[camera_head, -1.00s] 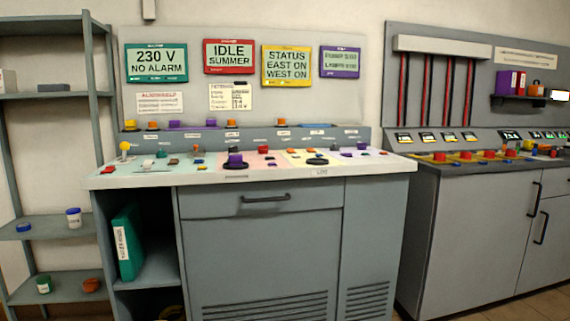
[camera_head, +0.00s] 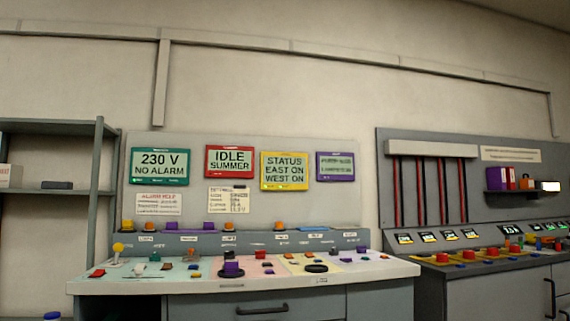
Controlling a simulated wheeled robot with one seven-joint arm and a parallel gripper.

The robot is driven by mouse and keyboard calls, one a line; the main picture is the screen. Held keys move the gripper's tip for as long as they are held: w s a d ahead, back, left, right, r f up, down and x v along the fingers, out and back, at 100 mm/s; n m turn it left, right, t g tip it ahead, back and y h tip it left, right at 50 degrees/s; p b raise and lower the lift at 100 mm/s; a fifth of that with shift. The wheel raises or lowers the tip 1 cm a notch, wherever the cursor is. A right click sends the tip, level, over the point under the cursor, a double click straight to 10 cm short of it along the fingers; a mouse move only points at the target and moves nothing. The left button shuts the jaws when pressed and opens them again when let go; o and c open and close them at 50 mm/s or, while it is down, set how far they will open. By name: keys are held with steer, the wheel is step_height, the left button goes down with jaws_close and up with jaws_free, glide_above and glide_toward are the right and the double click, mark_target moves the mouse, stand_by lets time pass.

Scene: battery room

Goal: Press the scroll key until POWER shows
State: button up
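Four framed displays hang on the panel behind the console. The green display (camera_head: 160,166) reads 230 V, NO ALARM. The red display (camera_head: 230,161) reads IDLE, SUMMER. The yellow display (camera_head: 285,170) reads STATUS, EAST ON, WEST ON. The purple display (camera_head: 335,166) has two lines too small to read. The console desk (camera_head: 130,286) carries several coloured keys and knobs, among them a purple knob (camera_head: 232,268) and a yellow-topped lever (camera_head: 118,247). Key labels are too small to read, so I cannot tell which is the scroll key. My gripper is not in view.
A second console (camera_head: 440,270) with red knobs and small lit meters stands at right, with a gap between the two. A grey shelf rack (camera_head: 106,220) stands at left. A notice sheet (camera_head: 229,200) hangs below the displays.

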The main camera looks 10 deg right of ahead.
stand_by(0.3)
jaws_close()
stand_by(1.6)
